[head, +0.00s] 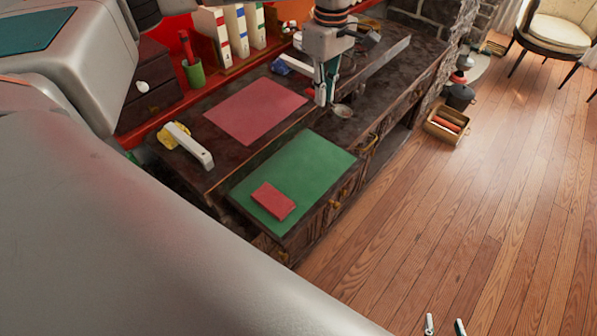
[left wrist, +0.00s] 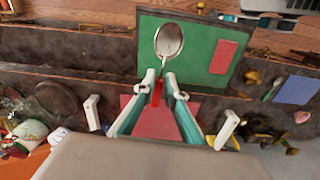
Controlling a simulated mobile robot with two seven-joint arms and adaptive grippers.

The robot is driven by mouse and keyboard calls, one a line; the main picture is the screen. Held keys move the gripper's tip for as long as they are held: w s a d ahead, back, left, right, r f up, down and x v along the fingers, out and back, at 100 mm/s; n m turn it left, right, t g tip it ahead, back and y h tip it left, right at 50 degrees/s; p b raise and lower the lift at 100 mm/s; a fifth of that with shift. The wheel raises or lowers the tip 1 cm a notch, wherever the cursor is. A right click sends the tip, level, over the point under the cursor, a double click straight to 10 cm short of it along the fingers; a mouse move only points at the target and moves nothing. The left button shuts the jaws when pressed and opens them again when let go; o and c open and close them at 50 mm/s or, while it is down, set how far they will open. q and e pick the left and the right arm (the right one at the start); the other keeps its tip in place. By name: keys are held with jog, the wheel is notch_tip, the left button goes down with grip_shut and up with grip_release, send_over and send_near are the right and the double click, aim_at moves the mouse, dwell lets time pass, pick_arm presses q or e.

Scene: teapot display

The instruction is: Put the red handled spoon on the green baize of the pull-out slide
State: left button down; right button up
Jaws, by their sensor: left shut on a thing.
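The spoon has a red handle (left wrist: 157,92) and a silver bowl (left wrist: 169,40); the bowl also shows in the head view (head: 343,111). My left gripper (head: 321,100) is shut on the red handle, as the left wrist view shows between its fingertips (left wrist: 158,82). The bowl points away from the gripper. The green baize (head: 318,160) covers the pull-out slide. In the head view the spoon is just beyond the baize's far edge, against the dark desk; its height is unclear. A red booklet (head: 273,201) lies on the baize. My right gripper (head: 444,326) shows only two separated fingertips.
A red mat (head: 255,110) lies on the desk beside the slide. A white and yellow object (head: 188,145) lies at the desk's left. A green cup (head: 194,74) and binders (head: 237,30) stand behind. The baize beyond the booklet is bare.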

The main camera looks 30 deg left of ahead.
pick_arm(q)
jog(key=shift+w+a+n, duration=0.1)
jog(key=shift+w+n, duration=0.1)
jog(key=shift+n, duration=0.1)
send_over(319, 155)
notch_tip(319, 155, down, 15)
jog(key=shift+r, duration=0.1)
jog(key=shift+f+p, duration=0.3)
jog(key=shift+f, duration=2.15)
jog(key=shift+f, duration=0.1)
jog(key=c, duration=2.1)
grip_release()
notch_tip(319, 155, up, 12)
jog(key=shift+s+r+b, duration=0.1)
jog(key=shift+r+b, duration=0.05)
jog(key=shift+b, duration=0.2)
